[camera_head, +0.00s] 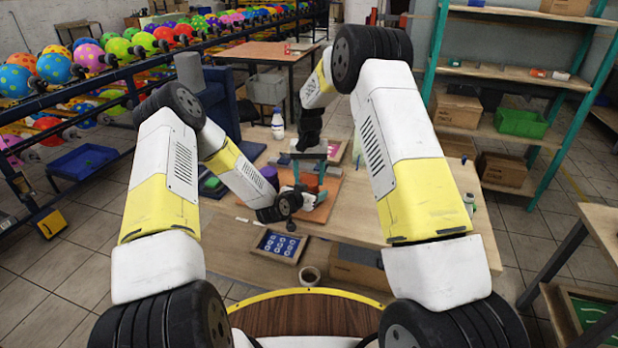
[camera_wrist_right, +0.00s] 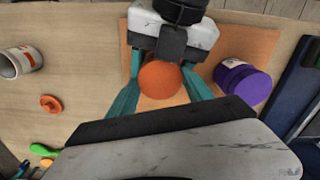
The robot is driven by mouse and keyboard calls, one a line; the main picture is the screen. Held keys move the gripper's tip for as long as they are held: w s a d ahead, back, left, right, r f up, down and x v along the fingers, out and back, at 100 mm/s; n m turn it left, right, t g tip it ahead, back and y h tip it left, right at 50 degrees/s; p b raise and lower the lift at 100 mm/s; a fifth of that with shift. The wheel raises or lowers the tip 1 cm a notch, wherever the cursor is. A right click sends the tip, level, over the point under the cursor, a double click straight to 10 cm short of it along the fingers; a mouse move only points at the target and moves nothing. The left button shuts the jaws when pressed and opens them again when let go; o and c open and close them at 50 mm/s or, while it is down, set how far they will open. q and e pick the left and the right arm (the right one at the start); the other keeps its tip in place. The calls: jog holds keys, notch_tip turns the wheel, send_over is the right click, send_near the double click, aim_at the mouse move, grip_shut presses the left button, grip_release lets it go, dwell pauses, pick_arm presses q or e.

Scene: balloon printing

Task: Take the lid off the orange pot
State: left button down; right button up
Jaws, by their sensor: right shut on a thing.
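The orange pot (camera_head: 309,183) stands on an orange mat (camera_head: 328,197) on the wooden table. In the right wrist view its smooth round orange top (camera_wrist_right: 160,80) lies between the teal fingers of my right gripper (camera_wrist_right: 162,66). My right gripper (camera_head: 308,170) points down from above and is shut on the orange pot's top; I cannot tell whether lid and pot are apart. My left gripper (camera_head: 312,199) is low beside the pot on the near side, and its body also shows in the right wrist view (camera_wrist_right: 198,35). Its fingertips are mostly hidden.
A purple pot (camera_head: 269,175) stands left of the orange one. A small orange piece (camera_wrist_right: 51,104) and a white can (camera_wrist_right: 20,62) lie at the left of the wrist view.

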jog(key=o, duration=1.6)
jog(key=shift+c, duration=0.2)
jog(key=shift+r, duration=0.15)
notch_tip(320, 180, up, 4)
jog(key=shift+r, duration=0.15)
pick_arm(q)
jog(key=shift+c, duration=1.3)
grip_release()
